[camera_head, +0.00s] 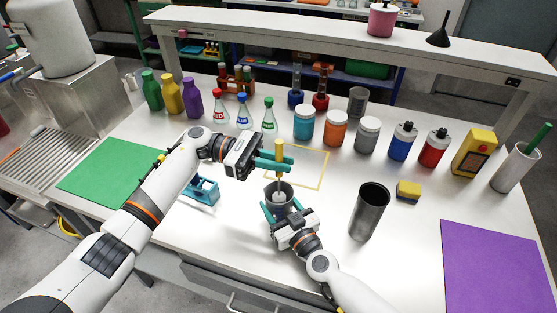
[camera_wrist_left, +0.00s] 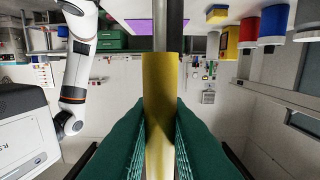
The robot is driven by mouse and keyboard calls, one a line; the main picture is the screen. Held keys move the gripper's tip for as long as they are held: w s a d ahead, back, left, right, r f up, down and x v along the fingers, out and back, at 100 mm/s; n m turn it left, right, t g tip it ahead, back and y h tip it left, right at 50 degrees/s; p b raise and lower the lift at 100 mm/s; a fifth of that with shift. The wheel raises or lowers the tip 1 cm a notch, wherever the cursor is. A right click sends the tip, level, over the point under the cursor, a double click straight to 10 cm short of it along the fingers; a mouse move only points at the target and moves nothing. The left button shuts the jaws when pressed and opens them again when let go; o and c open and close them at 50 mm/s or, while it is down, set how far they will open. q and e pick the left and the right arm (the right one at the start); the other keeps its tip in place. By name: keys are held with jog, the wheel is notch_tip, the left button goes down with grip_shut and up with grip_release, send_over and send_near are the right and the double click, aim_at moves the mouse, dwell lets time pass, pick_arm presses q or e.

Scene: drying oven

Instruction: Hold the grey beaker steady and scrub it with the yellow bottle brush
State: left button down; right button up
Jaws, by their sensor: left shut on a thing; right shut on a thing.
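The grey beaker (camera_head: 270,189) stands at the middle front of the white table. My right gripper (camera_head: 282,212) is shut on it, with teal fingers around its sides. The yellow bottle brush (camera_head: 279,147) is upright above the beaker. My left gripper (camera_head: 280,163) is shut on its handle. The brush's thin shaft runs down and its white head (camera_head: 279,196) shows at the beaker's mouth; its lower end is hidden. In the left wrist view the yellow handle (camera_wrist_left: 158,100) lies between the teal fingers (camera_wrist_left: 159,135).
A dark tall cup (camera_head: 369,212) and a yellow sponge (camera_head: 408,191) stand to the right. A blue holder (camera_head: 203,191) sits left, near a green mat (camera_head: 112,172). Several bottles and jars line the back. A yellow outline (camera_head: 322,171) marks bare table behind the beaker.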

pick_arm(q)
jog(key=shift+f, duration=0.75)
dwell(0.7)
jog(key=shift+a, duration=0.1)
jog(key=shift+w+a, duration=0.15)
jog(key=shift+a, duration=0.3)
jog(key=shift+x, duration=1.15)
jog(key=shift+v, duration=1.15)
jog(key=shift+d, duration=0.15)
jog(key=shift+s+d, duration=0.2)
jog(key=shift+d, duration=0.2)
